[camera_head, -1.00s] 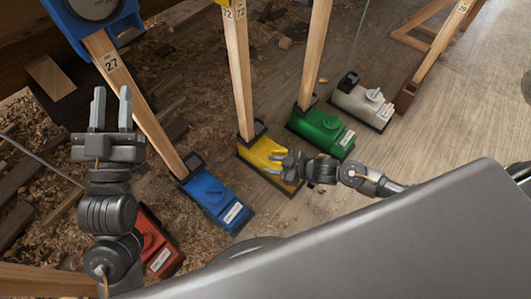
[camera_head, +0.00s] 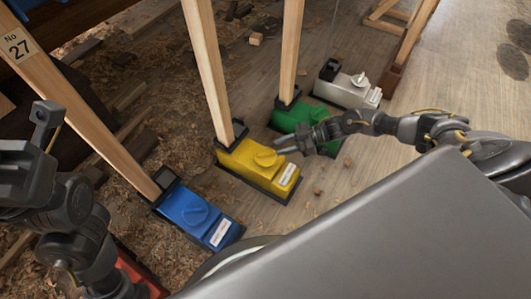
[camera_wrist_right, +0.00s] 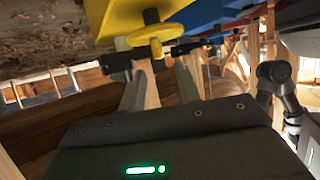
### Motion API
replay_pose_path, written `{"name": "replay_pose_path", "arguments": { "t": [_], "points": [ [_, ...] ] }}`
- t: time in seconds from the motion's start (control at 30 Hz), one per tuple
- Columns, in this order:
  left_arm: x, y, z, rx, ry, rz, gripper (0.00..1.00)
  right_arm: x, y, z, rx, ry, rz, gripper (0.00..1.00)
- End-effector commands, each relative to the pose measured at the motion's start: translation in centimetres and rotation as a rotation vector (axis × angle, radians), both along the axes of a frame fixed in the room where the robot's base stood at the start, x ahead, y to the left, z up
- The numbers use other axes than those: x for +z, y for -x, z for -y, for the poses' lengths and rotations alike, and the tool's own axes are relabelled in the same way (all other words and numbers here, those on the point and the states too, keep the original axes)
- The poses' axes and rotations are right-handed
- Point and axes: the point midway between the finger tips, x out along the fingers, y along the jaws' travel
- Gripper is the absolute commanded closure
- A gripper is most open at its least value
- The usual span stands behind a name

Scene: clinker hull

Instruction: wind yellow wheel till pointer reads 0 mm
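The yellow box (camera_head: 240,160) stands on the floor at the foot of a wooden prop, with the round yellow wheel (camera_head: 265,158) on top and a white label strip at its near end. No pointer or mm reading can be made out. My right gripper (camera_head: 283,146) is just right of the wheel, in front of the green box, its fingers apart and empty. In the right wrist view the yellow wheel (camera_wrist_right: 150,35) lies just beyond the open fingertips (camera_wrist_right: 160,65), with a dark stub on it. My left gripper (camera_head: 45,125) is at the left edge, partly cut off.
A blue box (camera_head: 188,208) stands to the left, a green box (camera_head: 292,116) and a white box (camera_head: 345,88) to the right. A red box (camera_head: 140,275) is partly behind my left arm. Wood chips (camera_head: 318,190) lie on the floor.

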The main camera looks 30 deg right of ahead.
Motion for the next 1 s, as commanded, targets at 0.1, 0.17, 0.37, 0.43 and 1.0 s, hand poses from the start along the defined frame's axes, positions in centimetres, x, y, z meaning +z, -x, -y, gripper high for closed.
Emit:
{"name": "replay_pose_path", "arguments": {
  "t": [0.1,0.17,0.37,0.43,1.0],
  "points": [
    [-0.1,0.0,0.0,-0.001,0.016,0.013,0.67,-1.3,-0.8,-2.1,0.001,-0.002,0.004,0.67],
    [0.1,0.1,0.0,-0.002,0.022,0.017,0.67,-1.6,-1.2,-3.0,0.001,-0.002,0.004,0.67],
    [0.6,0.2,0.0,-0.005,0.037,0.028,0.67,-2.5,-2.0,-5.1,0.001,0.000,0.002,0.67],
    [0.7,0.2,0.0,-0.006,0.040,0.030,0.67,-2.6,-2.2,-5.5,0.000,0.000,0.002,0.67],
    [0.9,0.2,0.0,-0.005,0.041,0.029,0.67,-2.6,-2.3,-5.8,-0.001,0.001,0.002,0.96]
  ]
}}
